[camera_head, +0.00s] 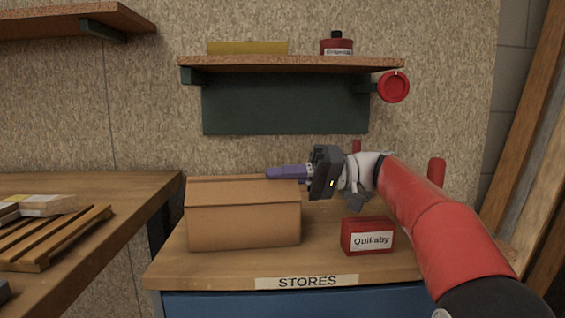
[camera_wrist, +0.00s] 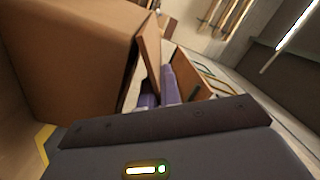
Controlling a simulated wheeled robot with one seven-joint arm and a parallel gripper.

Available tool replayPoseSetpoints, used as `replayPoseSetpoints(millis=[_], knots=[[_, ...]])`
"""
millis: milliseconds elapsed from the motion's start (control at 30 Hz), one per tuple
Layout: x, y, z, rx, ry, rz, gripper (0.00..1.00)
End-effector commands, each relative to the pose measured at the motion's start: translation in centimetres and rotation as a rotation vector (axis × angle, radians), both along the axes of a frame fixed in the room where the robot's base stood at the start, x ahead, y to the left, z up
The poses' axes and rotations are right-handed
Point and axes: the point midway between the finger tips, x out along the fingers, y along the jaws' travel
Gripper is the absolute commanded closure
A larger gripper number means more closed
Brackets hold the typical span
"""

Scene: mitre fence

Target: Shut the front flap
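A brown cardboard box (camera_head: 245,225) stands on the cabinet top. Its upper front panel (camera_head: 243,193) looks nearly flat over the top; I cannot tell surely which flap it is or how far it is shut. My gripper (camera_head: 272,174) is at the box's back right corner, its purple fingers level with the top and pointing left. A thin upright flap (camera_wrist: 150,50) stands off the box (camera_wrist: 70,50) right by the fingers; contact is unclear.
A red box marked Quillaby (camera_head: 367,236) stands right of the cardboard box on the cabinet top (camera_head: 200,262). A slatted wooden pallet (camera_head: 50,240) lies on the left bench.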

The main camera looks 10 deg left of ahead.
Motion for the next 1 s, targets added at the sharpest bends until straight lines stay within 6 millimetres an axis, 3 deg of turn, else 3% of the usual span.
replayPoseSetpoints(millis=[400, 933, 1000], knots=[[0.6, 0.2, -0.9, -0.065, 0.187, -0.001, 1.0], [0.7, 0.2, -1.1, -0.074, 0.211, -0.001, 1.0], [0.7, 0.2, -1.1, -0.074, 0.211, -0.001, 0.86]])
